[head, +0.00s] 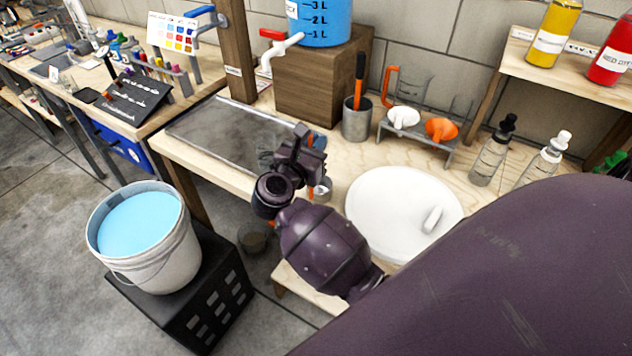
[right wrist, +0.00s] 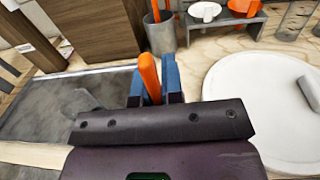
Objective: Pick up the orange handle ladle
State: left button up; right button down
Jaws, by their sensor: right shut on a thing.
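My right gripper (head: 316,142) is above the front edge of the wooden workbench, and my own wrist hides much of it in the head view. In the right wrist view, the blue fingers of my right gripper (right wrist: 153,86) are shut on the orange handle of the ladle (right wrist: 149,74), one finger on each side. The handle's upper end sticks out beyond the fingers. My left gripper is in neither view.
A round white lid (head: 385,205) lies right of the gripper. A grey tray (head: 205,125) lies left. Behind are a metal cup (head: 356,125) and a rack (head: 425,143) with funnels. A white bucket (head: 175,250) of blue liquid stands on a black crate (head: 200,315).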

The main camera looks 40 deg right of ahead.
jog(key=shift+r, duration=0.15)
notch_tip(320, 180, up, 20)
jog(key=p, duration=0.1)
jog(key=shift+p, duration=0.4)
dwell(1.1)
